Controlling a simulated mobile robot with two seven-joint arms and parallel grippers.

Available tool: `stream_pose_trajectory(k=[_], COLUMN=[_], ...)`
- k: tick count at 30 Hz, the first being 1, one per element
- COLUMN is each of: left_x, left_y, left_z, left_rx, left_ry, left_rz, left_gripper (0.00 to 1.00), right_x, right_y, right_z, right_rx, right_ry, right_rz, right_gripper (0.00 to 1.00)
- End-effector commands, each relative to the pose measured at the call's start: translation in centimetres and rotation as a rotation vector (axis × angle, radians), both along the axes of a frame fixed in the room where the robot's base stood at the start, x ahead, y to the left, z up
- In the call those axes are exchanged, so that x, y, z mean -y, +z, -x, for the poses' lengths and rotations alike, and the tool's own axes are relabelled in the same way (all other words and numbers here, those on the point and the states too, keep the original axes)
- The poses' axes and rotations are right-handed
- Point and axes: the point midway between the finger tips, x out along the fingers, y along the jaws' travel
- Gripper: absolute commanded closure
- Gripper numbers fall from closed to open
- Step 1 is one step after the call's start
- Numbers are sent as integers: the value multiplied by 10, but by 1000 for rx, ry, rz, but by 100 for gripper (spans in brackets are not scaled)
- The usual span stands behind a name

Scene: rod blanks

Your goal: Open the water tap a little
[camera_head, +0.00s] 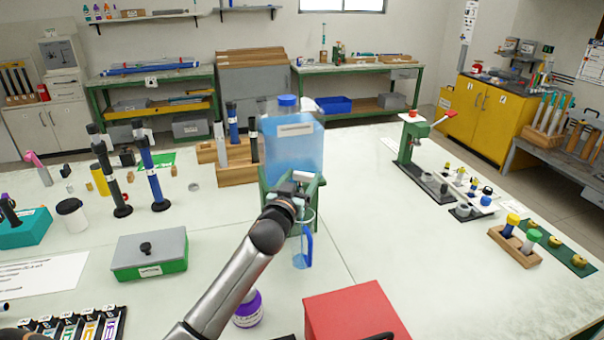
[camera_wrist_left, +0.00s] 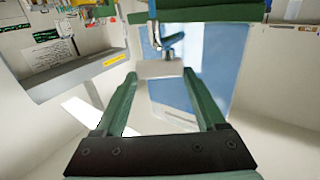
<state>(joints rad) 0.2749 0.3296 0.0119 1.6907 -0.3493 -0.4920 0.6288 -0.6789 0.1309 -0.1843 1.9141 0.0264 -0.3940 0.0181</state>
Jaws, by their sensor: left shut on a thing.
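The water tank (camera_head: 293,150) is clear, filled with blue water, and has a blue lid. It stands on a green stand (camera_head: 266,190). My left gripper (camera_head: 303,178) is at the front of the tank, where the tap is. In the left wrist view its two green fingers are shut on a pale grey block (camera_wrist_left: 160,69), which looks like the tap's handle. A shiny metal part (camera_wrist_left: 165,42) shows just beyond it. In the head view my wrist and fingers hide most of the tap. A clear jug (camera_head: 301,252) with a blue handle stands below.
A red box (camera_head: 355,308) and a purple bottle (camera_head: 248,310) are nearer the front edge. A green-and-grey box (camera_head: 150,255) sits to the left. A wooden rack (camera_head: 237,174) is close to the tank's left. The table right of the jug is clear.

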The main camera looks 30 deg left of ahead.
Motion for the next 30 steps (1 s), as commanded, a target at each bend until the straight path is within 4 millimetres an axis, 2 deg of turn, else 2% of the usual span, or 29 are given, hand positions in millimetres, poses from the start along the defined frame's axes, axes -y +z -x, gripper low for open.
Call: stream_pose_trajectory(k=[12, 13, 20, 30], left_x=[-1, -1, 0, 1], left_y=[2, 2, 1, -1], left_z=[0, 0, 0, 5], left_rx=[5, 4, 2, 1], left_ry=[-7, -7, -6, -7], left_rz=[-2, -3, -2, 0], left_gripper=[83, 24, 0, 0], right_x=[0, 0, 0, 0], right_y=[1, 1, 1, 0], right_z=[0, 0, 0, 0], right_rx=[0, 0, 0, 0], right_ry=[0, 0, 0, 0], right_rz=[0, 0, 0, 0], right_gripper=[50, 50, 50, 50])
